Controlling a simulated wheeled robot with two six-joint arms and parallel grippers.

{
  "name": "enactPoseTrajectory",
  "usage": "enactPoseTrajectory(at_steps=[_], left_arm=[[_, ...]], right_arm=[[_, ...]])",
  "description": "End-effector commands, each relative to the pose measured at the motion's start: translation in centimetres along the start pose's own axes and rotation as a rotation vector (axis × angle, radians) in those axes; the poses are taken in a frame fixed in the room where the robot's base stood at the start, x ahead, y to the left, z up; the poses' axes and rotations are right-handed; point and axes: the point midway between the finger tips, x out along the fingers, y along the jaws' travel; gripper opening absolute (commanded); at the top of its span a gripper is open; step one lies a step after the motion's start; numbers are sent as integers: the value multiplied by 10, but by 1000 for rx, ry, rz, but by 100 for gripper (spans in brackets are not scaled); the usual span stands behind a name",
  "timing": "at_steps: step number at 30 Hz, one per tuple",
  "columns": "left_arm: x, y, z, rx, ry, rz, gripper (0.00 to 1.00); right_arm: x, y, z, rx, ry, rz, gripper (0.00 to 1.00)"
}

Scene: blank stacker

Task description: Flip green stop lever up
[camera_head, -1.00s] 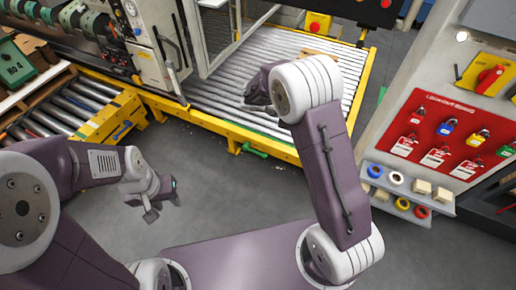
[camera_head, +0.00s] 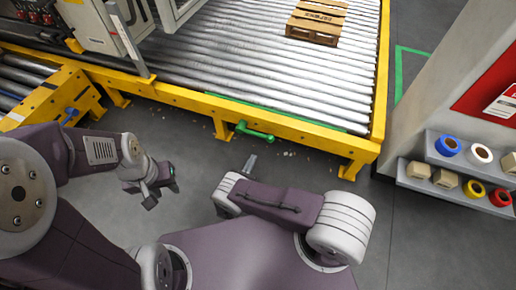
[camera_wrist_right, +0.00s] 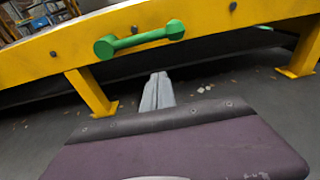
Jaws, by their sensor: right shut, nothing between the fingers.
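The green stop lever (camera_head: 255,133) is mounted on the yellow side beam of the roller conveyor and lies roughly sideways along it. It also shows in the right wrist view (camera_wrist_right: 142,38), with a round knob at each end, tilted slightly. My right gripper (camera_head: 251,162) is shut and empty. Its tips are just below the lever in the head view, apart from it; they also show below the lever in the right wrist view (camera_wrist_right: 158,80). My left gripper (camera_head: 162,190) hangs at the left over the floor, its fingers apart and empty, away from the lever.
The yellow conveyor frame (camera_head: 185,105) carries silver rollers and stands on yellow legs. A wooden pallet (camera_head: 312,37) lies on the rollers. A shelf with tape rolls (camera_head: 448,145) stands at the right.

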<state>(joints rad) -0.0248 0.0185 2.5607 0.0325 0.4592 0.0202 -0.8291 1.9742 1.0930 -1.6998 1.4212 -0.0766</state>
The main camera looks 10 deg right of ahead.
Motion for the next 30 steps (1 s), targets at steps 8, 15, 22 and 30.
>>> enactPoseTrajectory(at_steps=[8,15,22,30], left_arm=[[4,0,0,0,1,0,36],[9,0,0,0,1,0,36],[30,-1,3,0,1,0,36],[46,-1,5,0,0,0,36]], right_arm=[[-2,4,-4,1,0,9,0],[7,3,-5,3,1,5,0],[54,2,-8,5,1,2,0],[96,5,7,2,1,8,0]])
